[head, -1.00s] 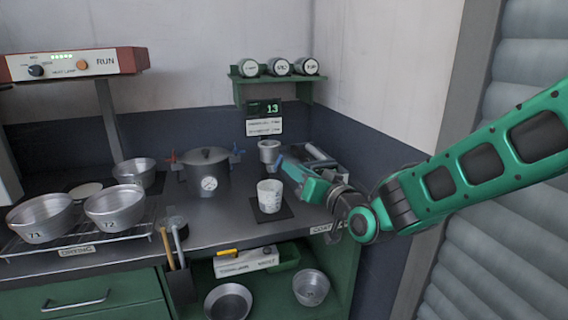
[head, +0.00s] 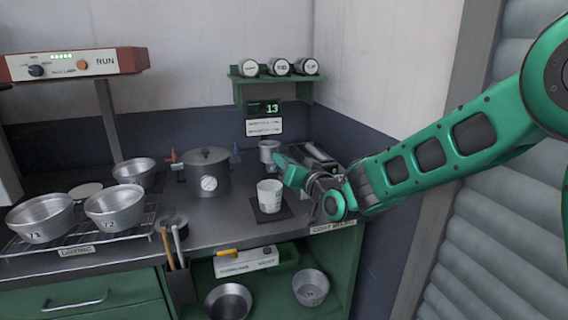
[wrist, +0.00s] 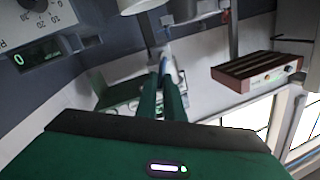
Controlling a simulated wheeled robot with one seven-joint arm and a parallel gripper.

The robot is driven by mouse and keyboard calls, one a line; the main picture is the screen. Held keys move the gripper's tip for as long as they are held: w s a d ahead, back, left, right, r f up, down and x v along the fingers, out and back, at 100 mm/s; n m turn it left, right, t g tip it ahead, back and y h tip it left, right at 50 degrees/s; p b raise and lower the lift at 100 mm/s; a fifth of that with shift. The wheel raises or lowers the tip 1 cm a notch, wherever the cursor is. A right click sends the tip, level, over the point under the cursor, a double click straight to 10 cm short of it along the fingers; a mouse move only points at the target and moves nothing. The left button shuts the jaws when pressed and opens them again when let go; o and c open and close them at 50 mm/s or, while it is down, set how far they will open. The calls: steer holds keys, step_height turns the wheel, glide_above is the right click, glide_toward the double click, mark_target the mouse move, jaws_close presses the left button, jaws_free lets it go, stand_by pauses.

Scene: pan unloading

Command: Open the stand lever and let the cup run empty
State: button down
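A small metal cup (head: 269,147) stands at the back of the counter, below the panel reading 13. A pale cup-shaped vessel also shows at the top of the wrist view (wrist: 136,5). My gripper (head: 277,160) is beside and just in front of the metal cup, at its right. In the wrist view its two green fingers (wrist: 161,72) lie close together, with only a thin gap and nothing clearly held. A small bluish-white part shows at the fingertips; I cannot tell if it is the lever or if they touch. A white marked beaker (head: 269,197) stands upright on a dark mat (head: 284,212).
Metal bowls (head: 115,208) sit on the drying rack at left. A shelf with several round jars (head: 281,76) hangs above. Dark grey equipment (head: 318,158) lies behind my wrist.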

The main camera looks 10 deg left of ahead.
steer(key=shift+d+f, duration=0.1)
steer(key=shift+w+d+f+m, duration=0.1)
steer(key=shift+w+d+m, duration=0.1)
steer(key=shift+m, duration=0.4)
steer(key=c, duration=1.9)
jaws_free()
steer(key=shift+s, duration=0.15)
